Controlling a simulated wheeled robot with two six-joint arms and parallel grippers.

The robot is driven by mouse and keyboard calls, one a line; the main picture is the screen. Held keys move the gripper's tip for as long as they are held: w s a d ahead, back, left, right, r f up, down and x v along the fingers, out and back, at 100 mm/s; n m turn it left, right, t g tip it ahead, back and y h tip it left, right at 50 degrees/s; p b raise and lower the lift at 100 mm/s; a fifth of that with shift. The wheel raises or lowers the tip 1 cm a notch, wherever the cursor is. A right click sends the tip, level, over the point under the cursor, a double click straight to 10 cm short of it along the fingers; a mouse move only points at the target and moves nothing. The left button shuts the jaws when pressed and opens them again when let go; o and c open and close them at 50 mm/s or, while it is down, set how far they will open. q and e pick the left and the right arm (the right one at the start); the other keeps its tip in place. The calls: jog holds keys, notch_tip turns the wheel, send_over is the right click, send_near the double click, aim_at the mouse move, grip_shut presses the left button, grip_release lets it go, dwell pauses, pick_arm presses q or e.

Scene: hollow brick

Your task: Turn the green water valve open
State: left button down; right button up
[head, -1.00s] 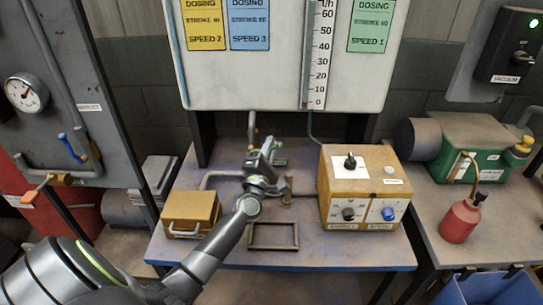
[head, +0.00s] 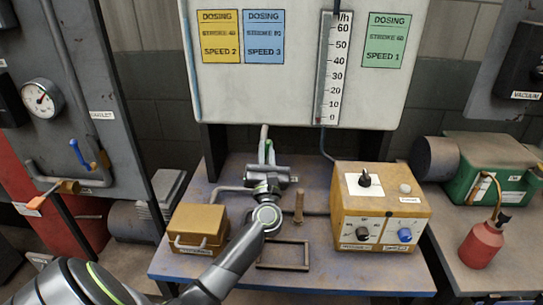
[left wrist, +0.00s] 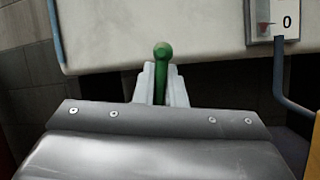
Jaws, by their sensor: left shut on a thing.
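The green valve handle (left wrist: 162,52) stands upright between the two pale fingers of my left gripper (left wrist: 161,84) in the left wrist view. Its rounded top sticks out above the fingertips. In the head view my left gripper (head: 267,152) is over the back of the bench, below the white dosing board, and is shut on the handle. Only a little green shows there. The gripper body hides the valve's lower part. My right gripper is not in view.
A yellow control box (head: 380,210) with knobs stands to the right of the gripper. A smaller yellow box (head: 197,230) stands to the left. The white board (head: 290,95) with its flow tube is close behind. A small frame (head: 283,255) lies in front.

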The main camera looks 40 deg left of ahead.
pick_arm(q)
jog(key=shift+s+a+n+g+y, duration=0.2)
jog(key=shift+a+n+g+y, duration=0.15)
jog(key=shift+n, duration=0.6)
jog(key=shift+s+a+n+g+y, duration=0.2)
jog(key=shift+n+g, duration=0.25)
jog(key=shift+n, duration=0.5)
jog(key=shift+y, duration=0.25)
jog(key=c, duration=1.5)
grip_release()
jog(key=shift+a, duration=0.1)
jog(key=b+v, duration=0.6)
jog(key=v, duration=1.1)
jog(key=shift+s+d+r, duration=0.1)
jog(key=shift+s+d, duration=0.1)
